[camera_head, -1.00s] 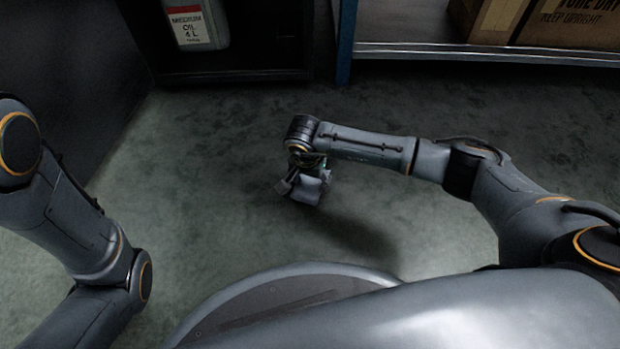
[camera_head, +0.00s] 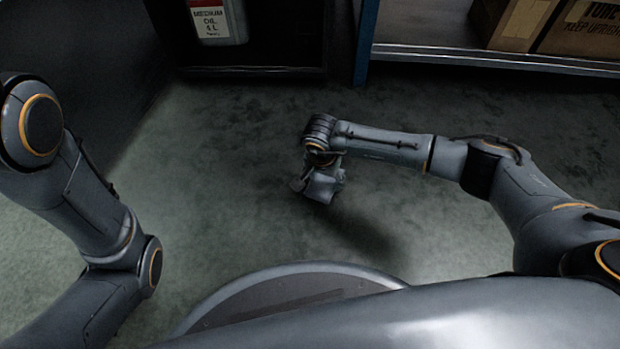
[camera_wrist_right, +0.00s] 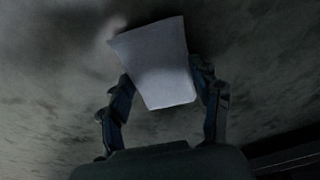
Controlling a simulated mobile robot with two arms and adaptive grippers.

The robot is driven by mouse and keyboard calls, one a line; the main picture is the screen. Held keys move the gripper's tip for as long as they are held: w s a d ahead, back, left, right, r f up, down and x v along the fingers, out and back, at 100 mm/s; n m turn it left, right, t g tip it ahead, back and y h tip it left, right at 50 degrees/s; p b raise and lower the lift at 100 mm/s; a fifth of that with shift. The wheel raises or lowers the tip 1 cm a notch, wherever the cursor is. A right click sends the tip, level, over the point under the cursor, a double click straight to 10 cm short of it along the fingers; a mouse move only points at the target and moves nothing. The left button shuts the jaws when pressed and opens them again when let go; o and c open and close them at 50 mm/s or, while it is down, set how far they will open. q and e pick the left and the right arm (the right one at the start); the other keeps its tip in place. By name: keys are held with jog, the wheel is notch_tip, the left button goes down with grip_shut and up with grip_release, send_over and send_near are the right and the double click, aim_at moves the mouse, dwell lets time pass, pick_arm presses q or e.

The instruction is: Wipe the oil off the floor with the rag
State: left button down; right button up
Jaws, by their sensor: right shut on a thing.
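My right gripper (camera_head: 316,186) points down over the floor (camera_head: 220,170) in the middle of the head view. It is shut on the pale grey rag (camera_head: 323,186). In the right wrist view the rag (camera_wrist_right: 158,65) is held between the two fingers of the right gripper (camera_wrist_right: 165,88), with the floor behind it. I cannot tell whether the rag touches the floor. No distinct oil puddle can be made out; the floor is mottled dark and light grey-green. My left arm comes in from the left, but its gripper is out of view.
An oil canister (camera_head: 216,22) with a red and white label stands in a dark cabinet (camera_head: 250,73) at the back. A shelf with a blue post (camera_head: 366,45) holds cardboard boxes (camera_head: 590,30) at the back right. The floor around my right gripper is clear.

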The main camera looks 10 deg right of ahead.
aim_at(306, 191)
jog(key=d, duration=0.4)
jog(key=shift+d, duration=0.25)
jog(key=a, duration=0.3)
jog(key=s+a, duration=0.1)
jog(key=a, duration=0.2)
jog(key=s+a, duration=0.1)
jog(key=a, duration=0.3)
jog(key=shift+p, duration=0.35)
jog(key=d+p, duration=0.2)
jog(key=d, duration=0.8)
jog(key=w+a+b, duration=0.1)
jog(key=a, duration=0.2)
jog(key=w+a+b, duration=0.1)
jog(key=a, duration=0.2)
jog(key=w+a+b, duration=0.2)
jog(key=a, duration=0.2)
jog(key=shift+f, duration=0.1)
jog(key=d+p, duration=0.2)
jog(key=d, duration=0.8)
jog(key=shift+s+a+p, duration=0.2)
jog(key=shift+s+a, duration=0.15)
jog(key=shift+a, duration=0.5)
jog(key=shift+s+a+p, duration=0.2)
jog(key=shift+s+a, duration=0.15)
jog(key=shift+a, duration=0.45)
jog(key=shift+s+a+p, duration=0.2)
jog(key=shift+s+a, duration=0.15)
jog(key=shift+a, duration=0.5)
